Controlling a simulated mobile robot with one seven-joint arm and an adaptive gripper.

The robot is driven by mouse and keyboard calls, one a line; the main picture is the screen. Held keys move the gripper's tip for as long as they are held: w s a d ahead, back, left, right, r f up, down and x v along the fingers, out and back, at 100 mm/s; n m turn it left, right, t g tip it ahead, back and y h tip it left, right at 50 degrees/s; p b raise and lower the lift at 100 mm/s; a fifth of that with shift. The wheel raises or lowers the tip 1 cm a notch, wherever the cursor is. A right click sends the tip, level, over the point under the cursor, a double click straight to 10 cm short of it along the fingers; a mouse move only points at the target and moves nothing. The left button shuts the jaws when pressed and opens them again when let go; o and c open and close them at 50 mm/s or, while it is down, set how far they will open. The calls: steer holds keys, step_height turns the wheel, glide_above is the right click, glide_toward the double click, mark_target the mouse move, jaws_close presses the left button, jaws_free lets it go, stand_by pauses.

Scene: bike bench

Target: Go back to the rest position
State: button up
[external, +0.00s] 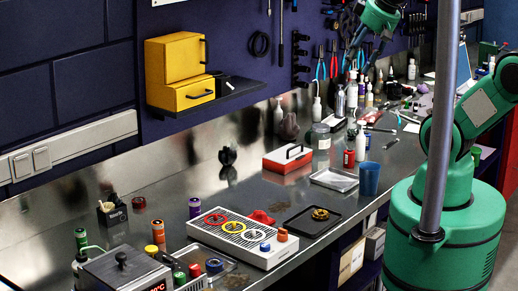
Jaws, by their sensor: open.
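My gripper (368,45) is at the top of the external view, above the back part of the bench and in front of the tool wall. Its dark fingers point downward and are open. I see nothing between them. My green arm (455,130) rises from the green base at the right, and part of the arm is out of the picture. The steel bench (255,200) runs diagonally below the gripper, which is apart from it.
A grey pole (437,120) stands in front of my arm. Bottles (352,92) and hanging pliers (333,62) are near the gripper. A red box (287,158), a blue cup (369,178), a white tray with coloured rings (243,237) and a black tray (312,221) stand on the bench.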

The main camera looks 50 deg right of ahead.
step_height(320, 180, down, 6)
steer(key=b, duration=0.5)
steer(key=shift+r, duration=0.2)
